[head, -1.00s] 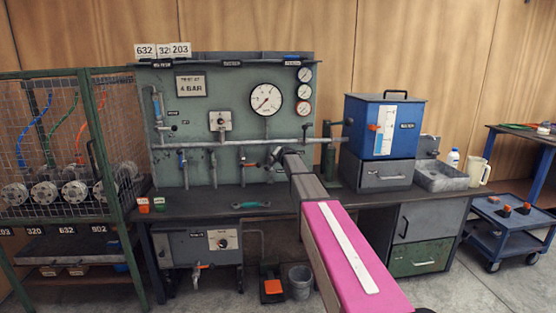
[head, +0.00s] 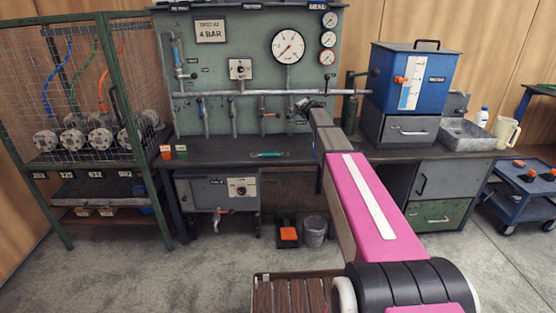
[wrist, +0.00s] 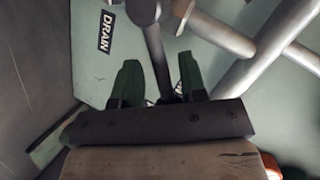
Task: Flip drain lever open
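The black DRAIN label (wrist: 106,32) sits on the green panel in the wrist view. A dark grey rod (wrist: 153,50), seemingly the drain pipe or its lever, runs down from the top beside that label. My gripper (wrist: 158,78) has its two dark green fingers apart, one on each side of the rod's lower end. I cannot tell whether either finger touches it. In the head view my gripper (head: 306,104) is at the right part of the panel, just under the horizontal pipe (head: 245,94). My arm and gripper hide most of the drain valve there.
More drop pipes with valve handles, one red-handled (head: 266,114), hang left of my gripper. The bench top (head: 220,153) carries a teal-handled tool (head: 268,154). A blue tank (head: 412,78) stands to the right. Light pipes (wrist: 255,70) cross close by in the wrist view.

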